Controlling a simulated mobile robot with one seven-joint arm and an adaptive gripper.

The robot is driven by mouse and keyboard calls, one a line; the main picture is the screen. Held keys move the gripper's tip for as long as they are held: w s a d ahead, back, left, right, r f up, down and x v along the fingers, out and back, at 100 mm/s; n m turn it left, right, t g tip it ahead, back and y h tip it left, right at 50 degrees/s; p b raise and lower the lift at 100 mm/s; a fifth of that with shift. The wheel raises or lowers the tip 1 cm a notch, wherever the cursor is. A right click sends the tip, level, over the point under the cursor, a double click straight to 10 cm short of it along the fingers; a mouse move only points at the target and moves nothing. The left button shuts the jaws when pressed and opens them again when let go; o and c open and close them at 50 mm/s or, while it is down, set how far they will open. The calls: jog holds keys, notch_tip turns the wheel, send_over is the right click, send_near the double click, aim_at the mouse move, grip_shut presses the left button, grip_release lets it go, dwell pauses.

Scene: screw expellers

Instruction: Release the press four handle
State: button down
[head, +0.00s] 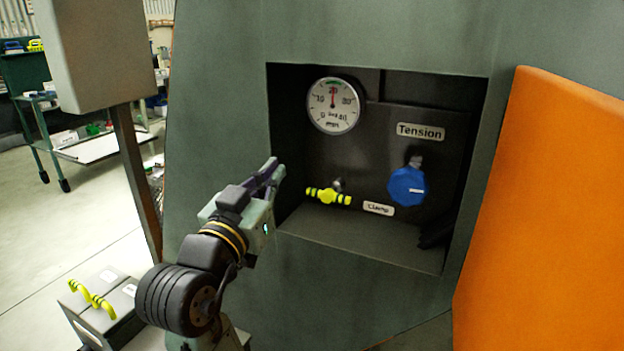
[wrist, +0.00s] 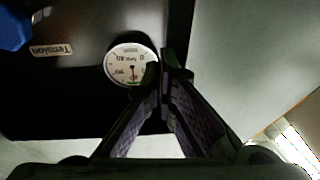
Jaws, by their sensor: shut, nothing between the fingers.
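A yellow-green handle with dark bands (head: 328,196) sits in a dark recess, beside a "Clamp" label (head: 378,208). It lies roughly level, and I cannot read a press number on it. My gripper (head: 276,170) is shut and empty at the recess's left edge, up and left of this handle and apart from it. In the wrist view the closed fingers (wrist: 163,78) point toward the recess beside the gauge (wrist: 132,66), which appears upside down. The handle does not show in the wrist view.
A blue knob (head: 407,186) hangs under the "Tension" label (head: 421,131). An orange panel (head: 545,210) stands at right. A grey box (head: 118,305) with another yellow handle (head: 92,299) is at lower left. The recess walls bound the handle's space; its front is open.

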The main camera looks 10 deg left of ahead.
jog(key=shift+w+d+f+m+g+h, duration=0.15)
jog(key=shift+d+f+m+g+h, duration=0.2)
jog(key=shift+d+f+h, duration=0.25)
jog(key=shift+w+d+f+m+g+h, duration=0.1)
jog(key=shift+d+f+m+g+h, duration=0.25)
jog(key=shift+d, duration=0.3)
jog(key=p, duration=0.2)
send_over(330, 193)
jog(key=a, duration=0.3)
jog(key=shift+s+a+f, duration=0.1)
jog(key=shift+s+f, duration=0.2)
jog(key=shift+f, duration=0.5)
jog(key=shift+s+a+f, duration=0.1)
jog(key=shift+s+f, duration=0.2)
jog(key=shift+f, duration=0.45)
jog(key=shift+w+p, duration=0.15)
jog(key=shift+p, duration=0.15)
